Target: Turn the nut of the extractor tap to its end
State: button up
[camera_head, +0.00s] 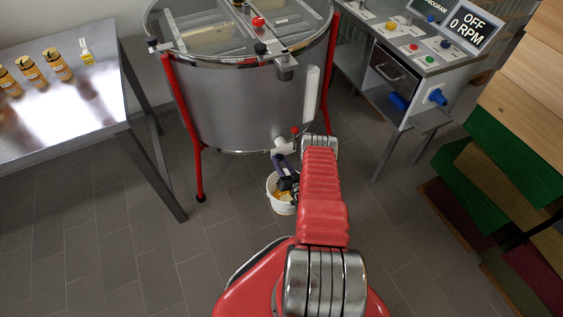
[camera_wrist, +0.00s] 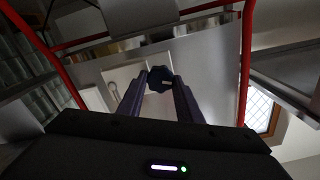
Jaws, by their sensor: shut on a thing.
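The steel extractor drum (camera_head: 235,105) stands on red legs, and its tap (camera_head: 281,145) sticks out low at the front. My gripper (camera_head: 283,165) is at the tap, partly hidden behind my red arm in the head view. In the wrist view, the dark lobed nut (camera_wrist: 160,77) sits between the tips of the two dark fingers of my gripper (camera_wrist: 159,87). The fingers are shut on it. How far the nut is turned cannot be told.
A white bucket (camera_head: 284,208) with something yellow inside stands on the floor below the tap. A steel table (camera_head: 70,105) with jars is at left. A control bench (camera_head: 425,65) and stacked wooden boxes (camera_head: 525,90) are at right. Tiled floor lies open between.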

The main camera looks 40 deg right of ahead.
jog(key=m, duration=0.7)
jog(key=shift+s+d, duration=0.1)
jog(key=shift+d, duration=0.15)
jog(key=m, duration=0.6)
jog(key=shift+f+m, duration=0.2)
jog(key=shift+m, duration=0.2)
jog(key=o, duration=1)
jog(key=shift+o, duration=0.2)
jog(key=shift+a, duration=0.1)
jog(key=v, duration=1.3)
jog(key=shift+s+a, duration=0.15)
jog(key=shift+s, duration=0.2)
